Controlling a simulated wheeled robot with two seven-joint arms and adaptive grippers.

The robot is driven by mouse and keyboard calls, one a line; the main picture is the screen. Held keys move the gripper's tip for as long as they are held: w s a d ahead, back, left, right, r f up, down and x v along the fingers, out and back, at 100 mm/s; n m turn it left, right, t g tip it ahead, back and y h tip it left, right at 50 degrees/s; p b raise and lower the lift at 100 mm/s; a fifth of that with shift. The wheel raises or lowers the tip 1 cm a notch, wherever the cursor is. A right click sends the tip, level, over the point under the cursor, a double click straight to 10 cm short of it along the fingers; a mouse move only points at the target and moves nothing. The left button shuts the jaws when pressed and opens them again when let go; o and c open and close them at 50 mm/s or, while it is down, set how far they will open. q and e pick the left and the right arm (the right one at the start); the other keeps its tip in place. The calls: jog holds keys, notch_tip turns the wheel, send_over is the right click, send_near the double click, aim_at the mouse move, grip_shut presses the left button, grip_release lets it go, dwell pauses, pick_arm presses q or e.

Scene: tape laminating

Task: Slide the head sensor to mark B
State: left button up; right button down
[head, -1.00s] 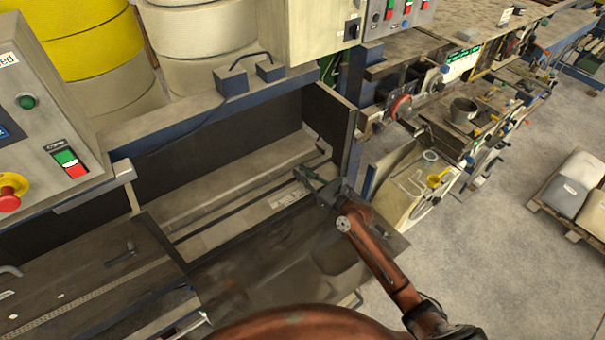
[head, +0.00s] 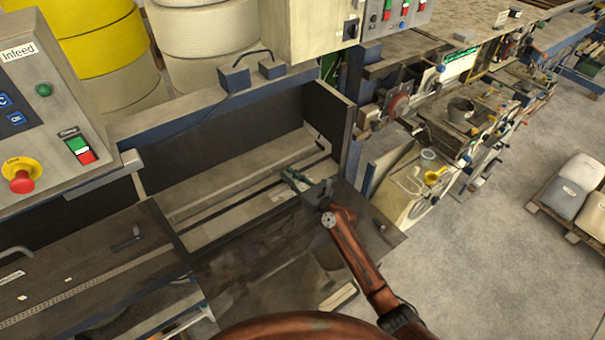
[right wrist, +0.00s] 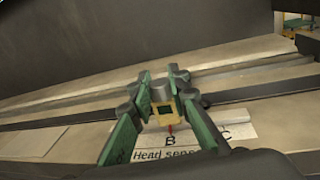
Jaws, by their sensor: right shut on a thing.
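The head sensor (right wrist: 165,110), a small yellowish block with a dark face and a red pointer, sits at the rail (right wrist: 60,118) in the right wrist view. My right gripper (right wrist: 160,100) is shut on it, with a green finger on each side. The pointer's red tip is directly above the letter B on the white scale label (right wrist: 190,137). The letter C is to the right of B, and the label's left part is hidden by a finger. In the head view my right gripper (head: 297,180) is over the label, hiding the sensor. My left gripper is not in view.
A dark upright plate (head: 330,118) stands just right of the rail's end. A control panel (head: 45,110) with a red stop button is at the left. A dark flat bed (head: 80,255) lies left of the rail. Open floor (head: 480,230) is at the right.

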jog(key=shift+s+f, duration=0.1)
jog(key=shift+f, duration=0.05)
jog(key=shift+a, duration=0.1)
jog(key=c, duration=2.2)
grip_release()
jog(key=o, duration=0.4)
jog(key=shift+s+d, duration=0.1)
jog(key=shift+d, duration=0.2)
jog(key=v, duration=1.1)
jog(key=shift+s, duration=0.3)
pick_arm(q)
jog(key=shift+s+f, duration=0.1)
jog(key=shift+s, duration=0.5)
